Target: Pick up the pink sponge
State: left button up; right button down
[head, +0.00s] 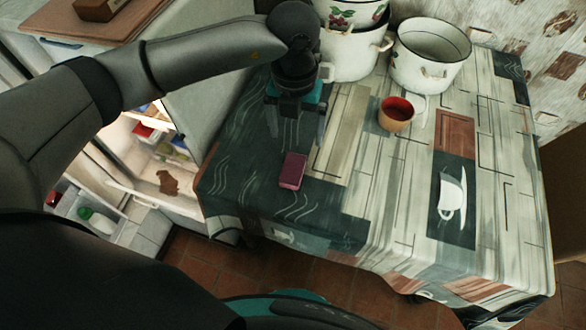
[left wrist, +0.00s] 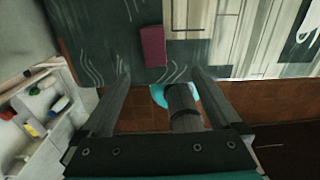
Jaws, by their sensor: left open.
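The pink sponge (head: 292,171) lies flat on the patterned tablecloth near the table's front left edge. It also shows in the left wrist view (left wrist: 153,46), beyond the fingertips and between their lines. My left gripper (head: 297,132) is above the table, behind the sponge in the head view, with its fingers apart and nothing between them. The left wrist view shows the same open fingers (left wrist: 160,75). The sponge and the gripper look apart. My right gripper is not in view.
White enamel pots (head: 432,55) stand at the back of the table (head: 400,190), near the wall. An orange-brown cup (head: 396,114) with a red inside stands in front of them. An open fridge (head: 150,165) is at the left. The cloth around the sponge is clear.

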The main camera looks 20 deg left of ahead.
pick_arm(q)
jog(key=b, duration=0.2)
send_near(293, 168)
notch_tip(293, 168, down, 5)
jog(key=shift+d+f, duration=0.1)
jog(key=shift+f, duration=0.05)
notch_tip(293, 168, down, 5)
jog(key=shift+r+b, duration=0.1)
jog(key=shift+b, duration=0.3)
jog(key=shift+c, duration=0.3)
jog(key=c, duration=1.4)
